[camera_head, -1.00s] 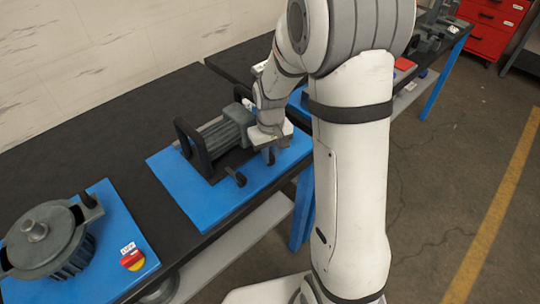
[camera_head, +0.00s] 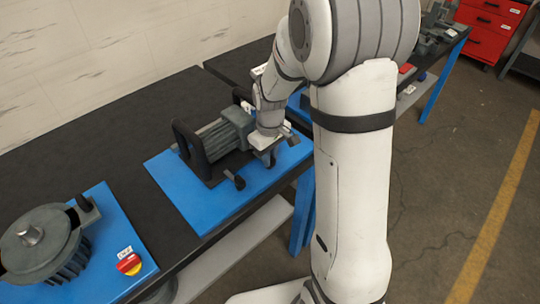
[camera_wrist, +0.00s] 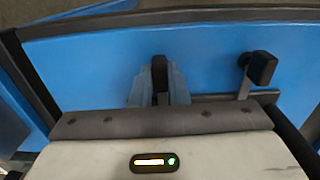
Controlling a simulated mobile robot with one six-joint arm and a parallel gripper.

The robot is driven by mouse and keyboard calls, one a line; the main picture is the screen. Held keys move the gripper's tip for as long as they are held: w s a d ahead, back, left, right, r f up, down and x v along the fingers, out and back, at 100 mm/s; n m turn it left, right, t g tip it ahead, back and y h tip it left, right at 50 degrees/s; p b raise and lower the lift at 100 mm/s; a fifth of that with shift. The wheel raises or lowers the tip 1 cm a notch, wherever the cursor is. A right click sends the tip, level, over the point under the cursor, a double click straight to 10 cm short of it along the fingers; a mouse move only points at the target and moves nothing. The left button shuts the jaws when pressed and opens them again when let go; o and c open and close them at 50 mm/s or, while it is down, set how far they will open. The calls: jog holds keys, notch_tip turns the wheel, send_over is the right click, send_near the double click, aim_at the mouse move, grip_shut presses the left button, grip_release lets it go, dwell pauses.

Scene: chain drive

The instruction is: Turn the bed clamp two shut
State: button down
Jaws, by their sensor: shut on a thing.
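A grey ribbed motor (camera_head: 222,137) sits on a blue base plate (camera_head: 195,203) on the bench. Two small black-knobbed clamp handles stand at its near side. One clamp handle (camera_head: 236,181) is free; in the wrist view the free handle (camera_wrist: 262,68) stands upright at the right. My gripper (camera_head: 270,157) is at the other handle, at the motor's right end. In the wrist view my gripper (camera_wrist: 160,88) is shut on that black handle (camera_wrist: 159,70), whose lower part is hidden. No label tells which clamp is number two.
A round grey machine (camera_head: 42,240) and a red-yellow switch (camera_head: 129,263) are on another blue plate at the left. A black upright frame (camera_head: 190,148) stands at the motor's left end. A red drawer cabinet (camera_head: 490,28) is far right.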

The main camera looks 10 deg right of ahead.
jog(key=c, duration=1.4)
grip_release()
notch_tip(320, 180, up, 7)
jog(key=shift+r, duration=0.4)
